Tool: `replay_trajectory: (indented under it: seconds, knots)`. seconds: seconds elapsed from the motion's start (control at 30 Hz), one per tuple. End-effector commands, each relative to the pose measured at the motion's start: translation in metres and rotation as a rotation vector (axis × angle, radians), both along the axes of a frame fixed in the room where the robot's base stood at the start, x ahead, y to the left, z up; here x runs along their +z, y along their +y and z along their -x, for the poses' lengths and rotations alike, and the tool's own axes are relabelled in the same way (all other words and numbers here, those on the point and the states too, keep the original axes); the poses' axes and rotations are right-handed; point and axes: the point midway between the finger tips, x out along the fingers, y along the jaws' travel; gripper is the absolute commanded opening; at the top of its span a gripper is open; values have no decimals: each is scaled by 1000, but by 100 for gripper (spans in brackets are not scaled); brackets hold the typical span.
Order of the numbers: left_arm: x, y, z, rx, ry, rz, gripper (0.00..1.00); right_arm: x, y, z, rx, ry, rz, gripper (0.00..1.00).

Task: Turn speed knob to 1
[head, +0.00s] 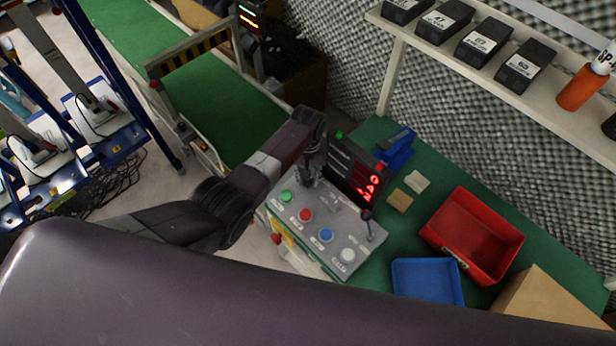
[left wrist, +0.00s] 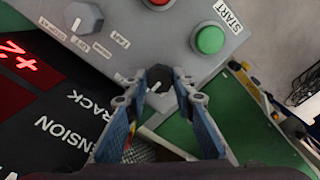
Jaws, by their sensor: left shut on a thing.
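The grey control panel (head: 325,230) stands on the green table, with green, red, blue and white buttons along its front. My left gripper (head: 309,178) is over its upper left corner. In the left wrist view, the fingertips of my left gripper (left wrist: 160,82) are closed around a dark round knob (left wrist: 161,74) near the panel edge, which I take as the speed knob. A short white mark shows on it. The scale around it is mostly hidden by the fingers, so I cannot read its setting. My right gripper is not in view.
A black display (head: 350,170) with red digits stands behind the panel. A second knob (left wrist: 82,17) and the green START button (left wrist: 210,39) are near the held knob. A red bin (head: 472,235), a blue bin (head: 427,280) and a cardboard box (head: 550,298) are to the right.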

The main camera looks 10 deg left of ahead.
Motion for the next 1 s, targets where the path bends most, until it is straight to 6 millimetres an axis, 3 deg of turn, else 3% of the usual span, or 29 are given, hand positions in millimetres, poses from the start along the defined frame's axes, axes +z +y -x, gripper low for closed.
replay_trajectory:
  seconds: [0.23, 0.27, 0.4, 0.77, 1.0]
  knots:
    - [1, -1, -1, -3, -2, 1, 0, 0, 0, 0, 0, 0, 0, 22]
    - [1, -1, -1, -2, -2, 1, 25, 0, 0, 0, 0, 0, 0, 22]
    - [1, 0, -1, -2, -2, 0, 40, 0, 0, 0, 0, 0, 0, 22]
    - [2, 0, -1, 0, -1, 0, 42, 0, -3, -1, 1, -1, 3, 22]
    - [25, 0, -1, 0, -4, 0, 42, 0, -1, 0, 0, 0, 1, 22]
